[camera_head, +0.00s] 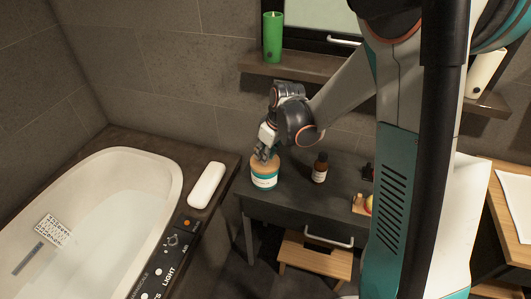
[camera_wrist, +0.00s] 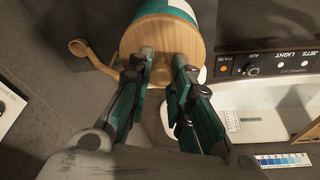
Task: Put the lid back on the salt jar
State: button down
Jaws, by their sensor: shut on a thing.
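The salt jar (camera_head: 264,181) is white with a teal label and stands upright near the left end of the dark vanity table. Its round wooden lid (camera_head: 266,166) is at the jar's top; the lid also shows in the wrist view (camera_wrist: 160,36), with part of the jar behind it (camera_wrist: 190,8). My gripper (camera_head: 264,155) reaches down from above, and its fingers (camera_wrist: 164,58) are shut on the lid. The gripped part is not clear. I cannot tell whether the lid is fully seated on the rim.
A brown bottle (camera_head: 320,168) stands right of the jar on the dark table (camera_head: 300,192). A wooden piece with a rounded end (camera_wrist: 78,47) shows beside the lid. The bathtub (camera_head: 150,165) is at left. A green candle (camera_head: 272,38) stands on the shelf above.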

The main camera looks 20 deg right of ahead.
dwell(0.3)
jog(key=c, duration=0.9)
grip_release()
jog(key=shift+r, duration=0.1)
jog(key=shift+r+p, duration=2.4)
jog(key=shift+r, duration=1)
grip_shut()
jog(key=shift+f, duration=0.3)
